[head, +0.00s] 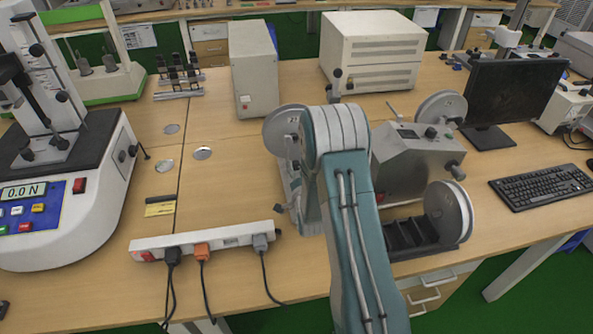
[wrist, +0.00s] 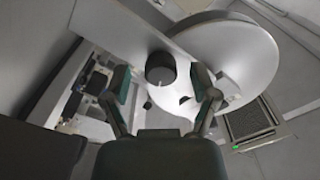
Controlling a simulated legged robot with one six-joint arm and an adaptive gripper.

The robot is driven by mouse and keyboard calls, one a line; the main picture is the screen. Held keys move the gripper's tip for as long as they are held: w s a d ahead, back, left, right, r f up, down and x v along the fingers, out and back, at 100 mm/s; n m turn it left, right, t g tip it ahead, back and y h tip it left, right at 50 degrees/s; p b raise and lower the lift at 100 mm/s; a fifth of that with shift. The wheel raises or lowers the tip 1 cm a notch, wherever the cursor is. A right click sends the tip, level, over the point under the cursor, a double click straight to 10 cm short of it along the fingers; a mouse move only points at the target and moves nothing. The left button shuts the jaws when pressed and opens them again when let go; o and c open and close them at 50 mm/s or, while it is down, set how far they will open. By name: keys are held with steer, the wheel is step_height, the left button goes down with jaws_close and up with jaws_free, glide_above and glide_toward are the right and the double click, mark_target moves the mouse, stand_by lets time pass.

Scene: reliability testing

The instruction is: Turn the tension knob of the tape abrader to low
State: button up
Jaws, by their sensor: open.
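The tape abrader (head: 400,165) is a grey machine with round reel discs and dark knobs, right of centre in the head view. My arm covers its left part there. In the wrist view a round black knob (wrist: 160,67) sits on a pale panel beside a large grey disc (wrist: 235,50). Whether it is the tension knob I cannot tell, and no setting is readable. My gripper (wrist: 163,84) is open and empty, its fingertips to either side of the knob in the picture. I cannot tell whether they touch it. The head view does not show the fingertips clearly.
A power strip (head: 205,241) with plugged cables lies at the bench front. A force tester (head: 70,200) stands at left, a monitor (head: 511,90) and keyboard (head: 543,186) at right. Pale boxes (head: 373,50) stand behind.

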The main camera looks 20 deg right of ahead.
jaws_close()
steer(key=shift+n, duration=1.5)
jaws_free()
